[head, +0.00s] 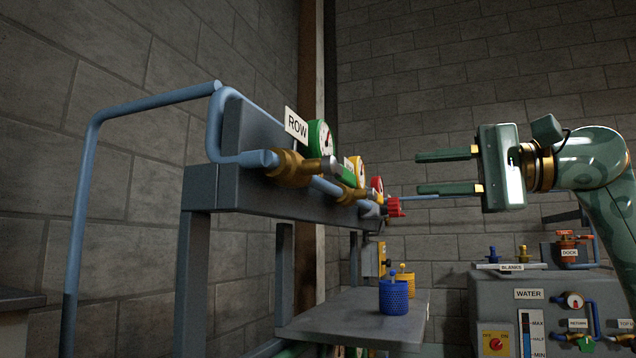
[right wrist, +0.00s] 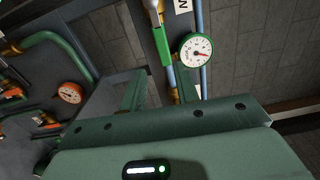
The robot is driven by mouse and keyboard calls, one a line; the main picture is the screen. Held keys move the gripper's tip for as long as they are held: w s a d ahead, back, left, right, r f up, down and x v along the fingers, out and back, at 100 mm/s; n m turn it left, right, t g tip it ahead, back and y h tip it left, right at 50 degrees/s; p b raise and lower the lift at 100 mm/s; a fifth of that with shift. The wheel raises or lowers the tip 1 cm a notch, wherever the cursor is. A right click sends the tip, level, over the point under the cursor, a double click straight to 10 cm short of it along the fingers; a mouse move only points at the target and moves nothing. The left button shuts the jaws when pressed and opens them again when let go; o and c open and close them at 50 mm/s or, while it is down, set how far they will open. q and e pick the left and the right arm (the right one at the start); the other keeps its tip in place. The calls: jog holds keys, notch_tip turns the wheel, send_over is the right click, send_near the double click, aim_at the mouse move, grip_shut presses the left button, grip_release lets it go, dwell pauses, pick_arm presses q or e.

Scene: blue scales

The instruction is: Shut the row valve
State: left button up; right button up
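The ROW sign (head: 296,125) stands above the blue pipe at the near end of the raised pipe rack. Below it is a brass valve (head: 290,167) with a green-rimmed gauge (head: 319,140) beside it. The valve's lever has a green grip (head: 347,176); in the right wrist view the grip (right wrist: 165,46) lies roughly in line with the blue pipe. My right gripper (head: 418,172) is open and empty, right of the valve and apart from it, its fingers pointing left toward the rack. My left gripper is not in view.
Yellow (head: 361,171) and red (head: 377,188) gauges and a red handle (head: 394,207) follow along the rack. A shelf below carries a blue cup (head: 393,296). A grey WATER cabinet (head: 487,292) stands lower right. Space between gripper and rack looks clear.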

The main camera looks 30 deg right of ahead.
aim_at(350, 177)
jog(key=x, duration=0.7)
jog(key=p+x, duration=0.1)
jog(key=x, duration=0.7)
jog(key=shift+w+d+r, duration=0.1)
jog(key=shift+w+r, duration=0.1)
grip_shut()
